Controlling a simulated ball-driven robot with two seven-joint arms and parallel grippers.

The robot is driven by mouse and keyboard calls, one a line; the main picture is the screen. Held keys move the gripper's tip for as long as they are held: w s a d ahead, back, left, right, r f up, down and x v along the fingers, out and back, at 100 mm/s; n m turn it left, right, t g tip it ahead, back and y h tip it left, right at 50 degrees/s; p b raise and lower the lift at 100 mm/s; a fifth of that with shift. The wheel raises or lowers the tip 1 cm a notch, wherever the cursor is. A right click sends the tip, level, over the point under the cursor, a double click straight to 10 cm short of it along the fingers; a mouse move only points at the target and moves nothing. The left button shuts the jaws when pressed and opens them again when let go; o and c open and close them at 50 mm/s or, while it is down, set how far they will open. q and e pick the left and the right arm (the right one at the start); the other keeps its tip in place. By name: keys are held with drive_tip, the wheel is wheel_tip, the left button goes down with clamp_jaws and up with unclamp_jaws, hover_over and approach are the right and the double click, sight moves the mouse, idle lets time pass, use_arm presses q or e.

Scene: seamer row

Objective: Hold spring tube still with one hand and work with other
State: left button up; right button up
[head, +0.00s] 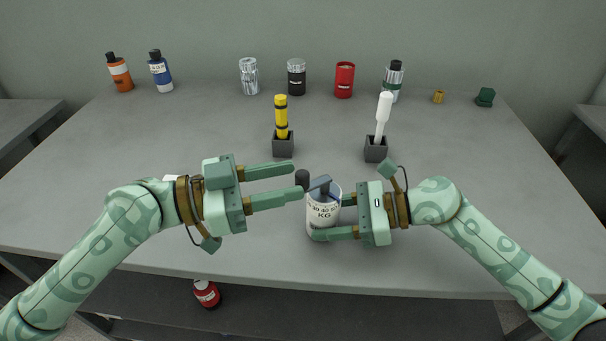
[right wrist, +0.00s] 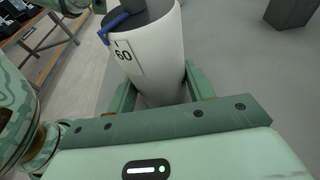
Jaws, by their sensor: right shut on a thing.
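The spring tube (head: 323,213) is a white cylinder with a printed number scale and "KG". It stands near the table's front edge. A blue piece (head: 334,190) and a dark part show at its top; in the right wrist view the tube (right wrist: 150,55) shows the mark 60. My right gripper (head: 335,218) is shut around the tube from the right. My left gripper (head: 298,180) is open to the left of the tube's top, its fingers pointing right. A dark knob (head: 302,179) is by its fingertips; I cannot tell whether they touch.
A yellow-and-black tool (head: 281,117) and a white tool (head: 382,118) stand in dark blocks behind my grippers. Several bottles and jars, including a red can (head: 344,80), line the back. A red bottle (head: 207,294) is below the front edge.

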sight(296, 183)
use_arm(q)
drive_tip(key=shift+x, duration=1.8)
clamp_jaws()
drive_tip(key=shift+s+d+f+t+y, duration=0.1)
drive_tip(key=shift+f+t+y, duration=0.05)
drive_tip(key=shift+t+y, duration=0.2)
drive_tip(key=shift+n+t, duration=0.35)
drive_tip(key=shift+n, duration=0.15)
drive_tip(key=shift+s+d+n+t+y, duration=0.2)
drive_tip(key=shift+d+n+t+y, duration=0.05)
drive_tip(key=shift+n+t+y, duration=0.7)
drive_tip(key=shift+s+d+n+t+y, duration=0.3)
drive_tip(key=shift+n+t+y, duration=0.5)
drive_tip(key=shift+t, duration=0.4)
drive_tip(key=shift+s+d+n+t+y, duration=0.15)
drive_tip(key=shift+d+n+t+y, duration=0.1)
drive_tip(key=shift+n+t+y, duration=0.7)
